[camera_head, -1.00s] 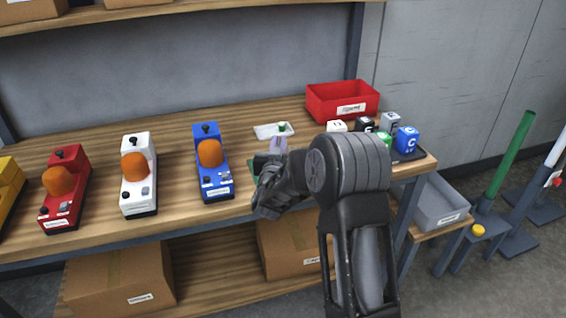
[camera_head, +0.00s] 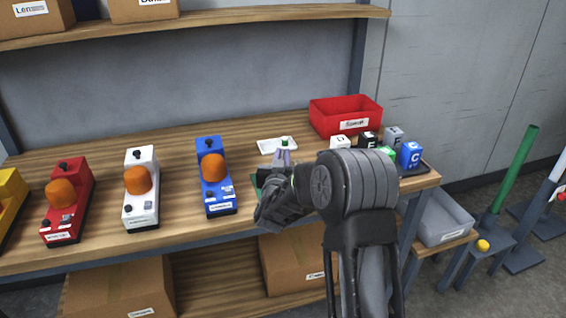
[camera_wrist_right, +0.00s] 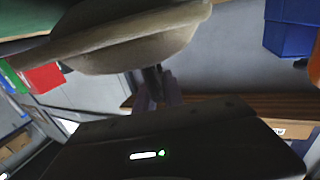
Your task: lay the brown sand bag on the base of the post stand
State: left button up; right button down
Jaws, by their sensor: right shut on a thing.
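In the right wrist view a brown-beige bag-like thing (camera_wrist_right: 135,45) with a flat seam, which I take for the sand bag, fills the upper left. The fingertips of my right gripper (camera_wrist_right: 158,88) meet a dark part at its underside, and the gripper is shut on it. In the head view my right gripper (camera_head: 281,160) is over the front of the workbench, its fingers partly hidden by its own wrist; the bag cannot be made out there. A green post (camera_head: 513,168) stands at the far right; I cannot tell whether it is the post stand. My left gripper is not in view.
Red (camera_head: 68,200), white (camera_head: 140,190) and blue (camera_head: 214,175) units with orange domes stand along the wooden workbench (camera_head: 105,165). A white tray (camera_head: 270,146), a red bin (camera_head: 345,116) and lettered cubes (camera_head: 411,155) are at right. A grey bin (camera_head: 440,220) is lower right.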

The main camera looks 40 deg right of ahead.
notch_tip(320, 180, up, 10)
jog(key=shift+f, duration=0.1)
dwell(1.1)
